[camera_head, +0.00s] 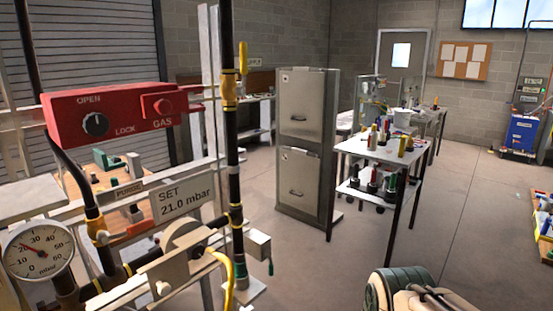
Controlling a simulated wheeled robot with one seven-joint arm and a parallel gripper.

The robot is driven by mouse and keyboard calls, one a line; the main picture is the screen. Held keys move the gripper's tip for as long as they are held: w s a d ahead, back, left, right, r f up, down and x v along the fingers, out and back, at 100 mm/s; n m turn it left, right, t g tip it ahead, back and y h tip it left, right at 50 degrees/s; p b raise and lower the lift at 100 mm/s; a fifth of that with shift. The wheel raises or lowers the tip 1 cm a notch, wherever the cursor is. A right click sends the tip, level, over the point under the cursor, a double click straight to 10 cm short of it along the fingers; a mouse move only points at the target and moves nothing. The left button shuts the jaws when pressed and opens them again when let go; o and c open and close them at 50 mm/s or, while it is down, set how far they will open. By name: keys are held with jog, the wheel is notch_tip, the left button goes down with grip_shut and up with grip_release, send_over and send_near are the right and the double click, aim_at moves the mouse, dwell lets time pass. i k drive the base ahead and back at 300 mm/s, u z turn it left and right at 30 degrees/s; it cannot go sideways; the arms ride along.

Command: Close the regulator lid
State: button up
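The gas regulator (172,274) is on the black pipework at the lower left, a pale beige body with a small light knob on its front. A round pale disc-shaped part (184,236) stands up behind and above it; it looks like the raised lid, but I cannot tell its hinge. A yellow hose or tube (231,284) runs down at the regulator's right. My gripper's fingers do not show. A rounded teal and beige body at the bottom edge appears to be part of my arm, well right of the regulator.
A red gas control box (128,112), a pressure gauge (38,250) and a "SET 21.0 mbar" sign (184,198) surround the regulator. A black vertical pipe (233,150) stands at its right. A filing cabinet (305,150) and white table (380,149) stand behind. The floor at centre is clear.

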aim_at(168, 276)
jog(key=u, duration=0.05)
jog(key=k, duration=0.5)
jog(key=u, duration=0.65)
jog(key=i, duration=0.4)
jog(key=u, duration=0.45)
jog(key=k, duration=0.5)
jog(key=u, duration=0.9)
jog(key=i, duration=0.6)
jog(key=z, duration=0.5)
